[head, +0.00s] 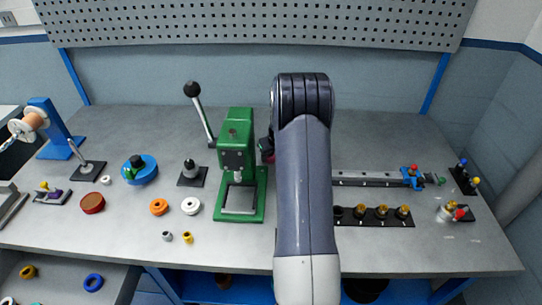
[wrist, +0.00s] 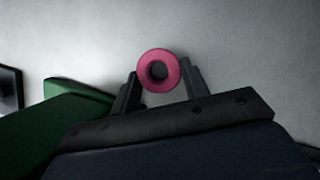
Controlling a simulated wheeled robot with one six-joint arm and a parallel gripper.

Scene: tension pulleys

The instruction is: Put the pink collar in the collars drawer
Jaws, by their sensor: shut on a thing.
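The pink collar (wrist: 175,66) is a ring with a dark hole, held between the two dark fingertips of my gripper (wrist: 158,82) in the wrist view. Its hole faces the camera. In the head view only a small pink part of the collar (head: 267,157) shows beside the green press, and my arm hides most of my gripper. An open drawer (head: 118,283) at the lower left of the head view holds a yellow ring (head: 28,272) and a blue ring (head: 93,283). No drawer label is readable.
The green arbor press (head: 239,150) with its lever stands close to the left of my gripper. Orange (head: 159,207) and white (head: 191,206) rings lie left of the press. A rail (head: 375,179) and a black strip with brass parts (head: 375,215) lie on the right. The bench's back is clear.

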